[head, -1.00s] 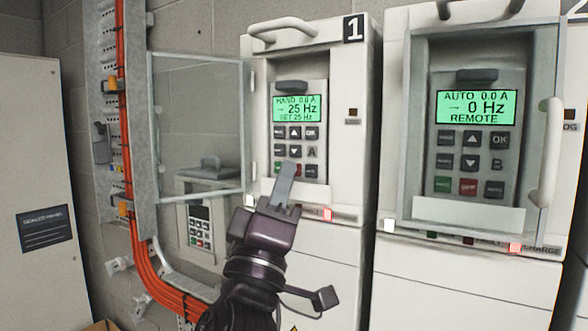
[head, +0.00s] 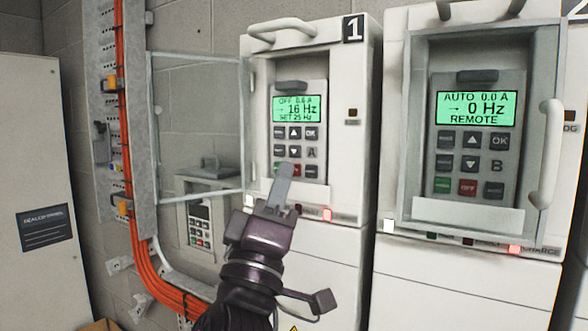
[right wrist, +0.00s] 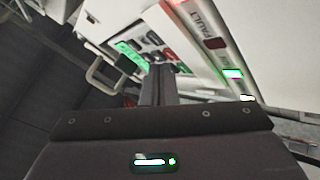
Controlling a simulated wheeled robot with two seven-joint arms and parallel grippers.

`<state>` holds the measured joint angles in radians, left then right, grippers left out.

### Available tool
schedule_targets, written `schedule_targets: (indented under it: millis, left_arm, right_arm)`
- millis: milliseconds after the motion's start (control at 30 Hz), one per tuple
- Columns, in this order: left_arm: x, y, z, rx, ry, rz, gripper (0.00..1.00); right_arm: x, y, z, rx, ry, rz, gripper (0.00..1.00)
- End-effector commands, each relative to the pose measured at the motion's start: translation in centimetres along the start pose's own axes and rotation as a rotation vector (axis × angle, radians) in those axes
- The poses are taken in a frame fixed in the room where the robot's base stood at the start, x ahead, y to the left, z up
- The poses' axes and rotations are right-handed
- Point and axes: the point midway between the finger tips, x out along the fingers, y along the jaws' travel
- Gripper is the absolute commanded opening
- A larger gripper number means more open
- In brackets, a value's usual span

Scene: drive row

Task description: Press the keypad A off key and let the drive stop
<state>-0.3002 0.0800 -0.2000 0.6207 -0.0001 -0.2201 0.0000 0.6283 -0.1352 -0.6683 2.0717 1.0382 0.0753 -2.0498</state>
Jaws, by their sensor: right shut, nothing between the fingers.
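Keypad A (head: 323,140) sits in the front of drive 1 (head: 350,110), behind a clear door (head: 200,110) that stands open to the left. Its green display (head: 297,108) reads OFF, 0.6 A, 16 Hz, SET 25 Hz. My right gripper (head: 284,172) is shut and empty, its fingertips in front of the keypad's lower keys. The fingers hide much of the red off key, and I cannot tell whether they touch it. In the right wrist view the shut fingers (right wrist: 157,80) point at the keypad keys (right wrist: 150,40). My left gripper is not in view.
Drive 2 (head: 390,120) stands to the right, its keypad B (head: 435,165) showing AUTO, 0 Hz, REMOTE. Orange cables (head: 128,190) run down the wall at left. A spare keypad panel (head: 187,215) and a grey cabinet (head: 35,130) are farther left.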

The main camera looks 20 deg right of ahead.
Motion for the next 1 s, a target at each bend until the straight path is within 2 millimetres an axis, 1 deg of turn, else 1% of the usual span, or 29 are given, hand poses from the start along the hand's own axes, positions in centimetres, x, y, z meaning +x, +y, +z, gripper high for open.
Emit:
schedule_targets:
  millis: [100,433,800,1000]
  left_arm:
    - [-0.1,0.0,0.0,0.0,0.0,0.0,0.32]
    - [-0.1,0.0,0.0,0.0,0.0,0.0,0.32]
    - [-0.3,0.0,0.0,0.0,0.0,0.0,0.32]
    - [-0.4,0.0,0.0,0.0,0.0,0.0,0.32]
  right_arm:
    - [-0.3,0.2,-0.2,0.001,0.0,-0.002,0.0]
    - [-0.5,0.3,-0.4,0.002,0.001,-0.001,0.0]
    - [-3.0,2.2,-2.2,0.004,0.001,-0.002,0.0]
    - [-3.8,2.8,-2.7,0.002,0.001,-0.001,0.0]
